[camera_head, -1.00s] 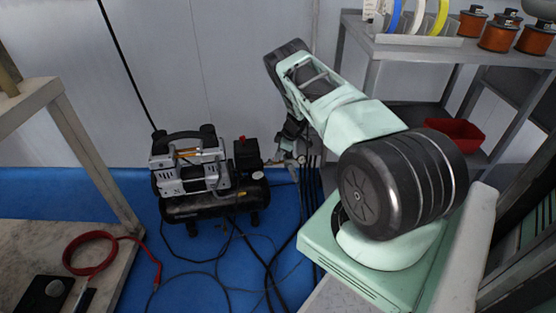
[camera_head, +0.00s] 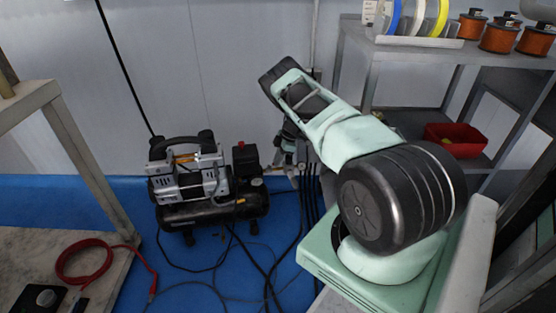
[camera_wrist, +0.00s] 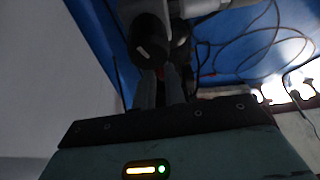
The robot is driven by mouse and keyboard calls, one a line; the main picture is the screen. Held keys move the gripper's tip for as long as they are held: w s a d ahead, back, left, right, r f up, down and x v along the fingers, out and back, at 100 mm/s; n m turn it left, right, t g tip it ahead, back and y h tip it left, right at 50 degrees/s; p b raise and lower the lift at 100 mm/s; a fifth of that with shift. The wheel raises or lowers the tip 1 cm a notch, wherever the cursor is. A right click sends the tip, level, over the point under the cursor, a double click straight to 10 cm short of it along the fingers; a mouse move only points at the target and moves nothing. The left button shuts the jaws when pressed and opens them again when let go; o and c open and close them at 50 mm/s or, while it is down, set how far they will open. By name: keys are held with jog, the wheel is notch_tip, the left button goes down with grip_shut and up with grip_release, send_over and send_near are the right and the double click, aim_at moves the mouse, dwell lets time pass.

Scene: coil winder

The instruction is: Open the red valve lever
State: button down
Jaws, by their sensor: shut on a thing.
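My gripper (camera_head: 289,160) is at the pipe fittings (camera_head: 282,170) just right of the air compressor, low by the wall. In the wrist view my gripper (camera_wrist: 163,82) points at a dark rounded fitting (camera_wrist: 152,38) and grey piping, with its fingers close together. The red valve lever is mostly hidden; only a small dim red patch shows near the fingers in the wrist view, and I cannot make out its angle. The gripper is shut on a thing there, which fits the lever.
The black and silver compressor (camera_head: 212,207) stands on the blue floor. Black cables (camera_head: 305,200) run beside it. A workbench with a red hose (camera_head: 82,262) is at left. A shelf (camera_head: 420,50) with spools and a red bin (camera_head: 455,140) is at right.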

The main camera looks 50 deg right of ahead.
jog(key=shift+w, duration=0.1)
jog(key=c, duration=1.5)
grip_release()
jog(key=shift+o, duration=0.2)
jog(key=p+v, duration=0.4)
jog(key=v, duration=1.3)
jog(key=shift+r, duration=0.2)
jog(key=shift+d, duration=0.1)
